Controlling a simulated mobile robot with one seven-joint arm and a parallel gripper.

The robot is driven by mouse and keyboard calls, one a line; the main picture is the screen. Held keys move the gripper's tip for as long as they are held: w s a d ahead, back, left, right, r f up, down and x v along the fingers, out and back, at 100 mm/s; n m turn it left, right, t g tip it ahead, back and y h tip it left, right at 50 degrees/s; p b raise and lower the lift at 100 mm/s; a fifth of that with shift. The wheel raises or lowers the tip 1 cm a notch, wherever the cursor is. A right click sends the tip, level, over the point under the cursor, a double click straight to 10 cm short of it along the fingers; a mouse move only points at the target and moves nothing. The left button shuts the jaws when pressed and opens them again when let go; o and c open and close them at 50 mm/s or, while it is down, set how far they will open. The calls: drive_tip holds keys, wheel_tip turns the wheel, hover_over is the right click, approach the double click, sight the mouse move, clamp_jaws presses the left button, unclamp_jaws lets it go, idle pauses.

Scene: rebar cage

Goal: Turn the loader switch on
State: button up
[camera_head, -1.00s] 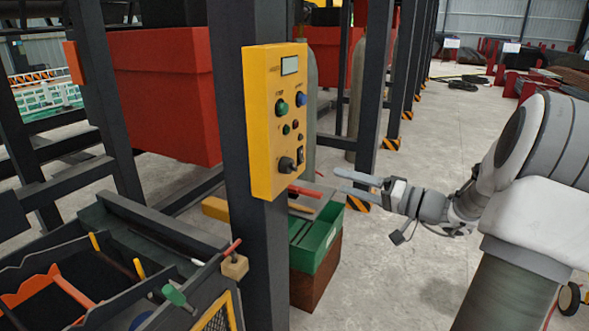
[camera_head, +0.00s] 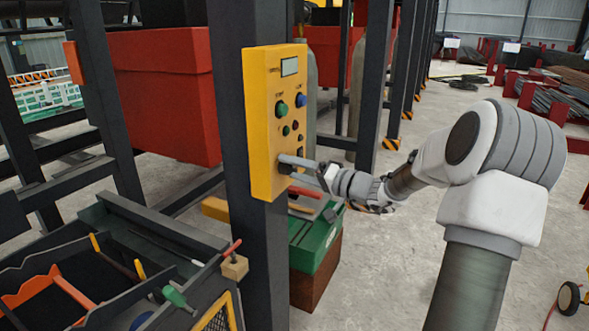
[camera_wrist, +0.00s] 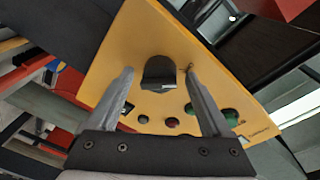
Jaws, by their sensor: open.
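The yellow control panel (camera_head: 262,120) is fixed to a dark post, with coloured buttons in its upper half. It fills the middle of the wrist view (camera_wrist: 120,50). A black rotary knob (camera_wrist: 158,72) sits low on its face; no readable label shows which control is the loader switch. A small black rocker switch (camera_wrist: 127,108) is beside the knob, partly behind a finger. My gripper (camera_head: 287,163) is open at the panel's lower part. In the wrist view its fingertips (camera_wrist: 159,76) lie either side of the knob, with gaps showing. In the head view my fingers mostly hide the knob.
A green crate (camera_head: 318,245) on a brown box stands below the panel. A dark bin of tools (camera_head: 110,270) is at lower left. A red container (camera_head: 160,95) is behind the post. Open concrete floor (camera_head: 380,290) lies right of the crate.

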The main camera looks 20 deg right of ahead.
clamp_jaws()
idle(0.3)
drive_tip(key=shift+m, duration=0.3)
drive_tip(key=m, duration=0.3)
drive_tip(key=shift+r+m, duration=0.2)
drive_tip(key=shift+m, duration=0.1)
drive_tip(key=m+p, duration=0.2)
drive_tip(key=m, duration=0.2)
drive_tip(key=shift+r+g, duration=0.1)
drive_tip(key=shift+g, duration=0.3)
drive_tip(key=m+p, duration=0.3)
drive_tip(key=m, duration=0.1)
drive_tip(key=shift+w+d+r+g, duration=0.1)
drive_tip(key=shift+g, duration=0.2)
drive_tip(key=shift+d+m+g+y+p, duration=0.1)
drive_tip(key=shift+m+g+y+p, duration=0.25)
drive_tip(key=shift+m+p, duration=1.75)
drive_tip(key=shift+m, duration=0.3)
